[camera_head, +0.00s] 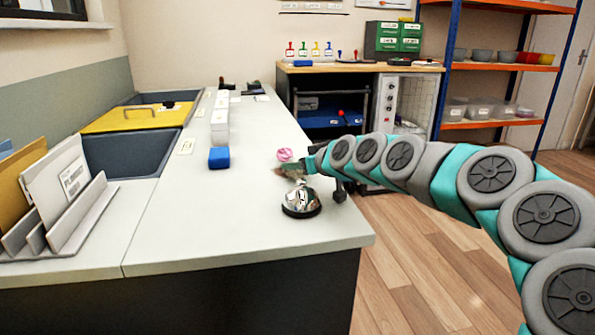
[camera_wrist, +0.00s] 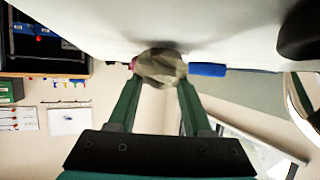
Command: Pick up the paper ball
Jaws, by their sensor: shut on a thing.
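The paper ball is a crumpled grey-brown lump (camera_wrist: 161,68) between the two green fingers of my gripper (camera_wrist: 160,82) in the wrist view. The fingers touch it on both sides. In the head view the paper ball (camera_head: 290,174) shows small at the tip of my gripper (camera_head: 297,166), above or on the pale counter (camera_head: 235,215) near its right edge. A soft shadow lies close to the ball on the counter in the wrist view. I cannot tell whether a small gap separates them.
A silver bell with a black base (camera_head: 301,201) stands just in front of the ball. A pink object (camera_head: 284,155) is just behind it. A blue block (camera_head: 219,157) and white boxes (camera_head: 220,120) stand to the left. The counter's front middle is clear.

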